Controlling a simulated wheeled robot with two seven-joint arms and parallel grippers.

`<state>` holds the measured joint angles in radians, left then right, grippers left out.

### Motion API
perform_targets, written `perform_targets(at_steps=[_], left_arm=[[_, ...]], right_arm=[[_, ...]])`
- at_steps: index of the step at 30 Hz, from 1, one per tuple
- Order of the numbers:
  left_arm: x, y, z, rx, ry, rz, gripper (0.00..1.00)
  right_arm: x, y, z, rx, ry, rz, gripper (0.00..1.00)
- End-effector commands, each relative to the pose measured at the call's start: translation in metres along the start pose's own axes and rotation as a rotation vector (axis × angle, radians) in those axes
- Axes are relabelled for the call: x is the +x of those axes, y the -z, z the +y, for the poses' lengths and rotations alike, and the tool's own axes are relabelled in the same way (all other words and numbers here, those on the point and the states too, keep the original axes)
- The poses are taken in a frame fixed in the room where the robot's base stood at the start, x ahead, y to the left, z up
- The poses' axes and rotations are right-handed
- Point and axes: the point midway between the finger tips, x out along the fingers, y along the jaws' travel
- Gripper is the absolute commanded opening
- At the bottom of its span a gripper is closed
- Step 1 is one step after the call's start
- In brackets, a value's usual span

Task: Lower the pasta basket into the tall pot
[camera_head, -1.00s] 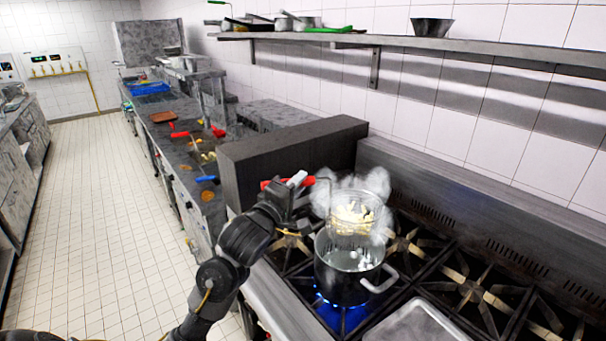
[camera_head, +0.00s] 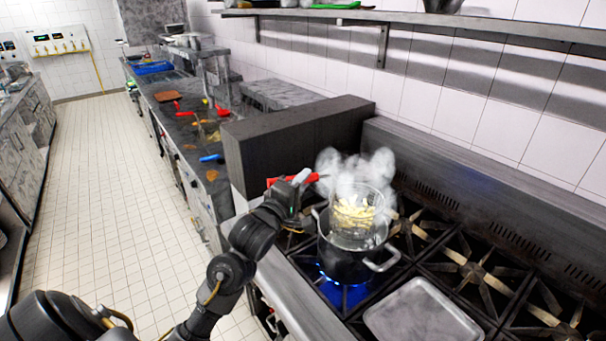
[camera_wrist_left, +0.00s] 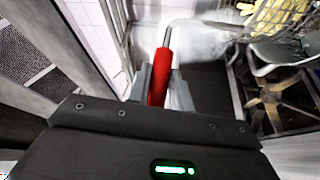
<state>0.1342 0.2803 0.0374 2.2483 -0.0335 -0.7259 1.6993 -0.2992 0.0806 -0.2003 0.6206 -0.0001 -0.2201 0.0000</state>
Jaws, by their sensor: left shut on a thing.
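The pasta basket (camera_head: 356,212) is a wire mesh basket holding pale yellow pasta. In the head view it is at the mouth of the tall pot (camera_head: 345,266), its lower part seemingly inside the rim and its upper part above it. Steam partly veils it. My left gripper (camera_head: 299,182) is shut on the basket's red handle, left of the pot. In the left wrist view the red handle (camera_wrist_left: 160,80) lies between the fingers, and the basket's mesh (camera_wrist_left: 277,18) shows at the upper right. My right gripper is not in view.
The pot stands on a lit blue burner of the stove (camera_head: 470,268). A flat metal tray (camera_head: 422,312) lies in front of it. A dark block-like partition (camera_head: 290,150) stands behind my left gripper, and a wall shelf (camera_head: 420,20) runs above.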

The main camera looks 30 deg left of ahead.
Motion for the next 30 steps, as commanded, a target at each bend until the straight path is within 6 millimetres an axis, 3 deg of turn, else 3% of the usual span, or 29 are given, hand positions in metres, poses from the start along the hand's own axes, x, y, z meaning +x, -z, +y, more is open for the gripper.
perform_targets(at_steps=[12,30], left_arm=[[-0.004,-0.006,-0.036,-0.002,-0.003,0.002,0.00],[-0.009,-0.016,-0.092,-0.002,-0.004,0.002,0.00]], right_arm=[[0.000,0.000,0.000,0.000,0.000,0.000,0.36],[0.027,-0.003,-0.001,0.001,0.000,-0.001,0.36]])
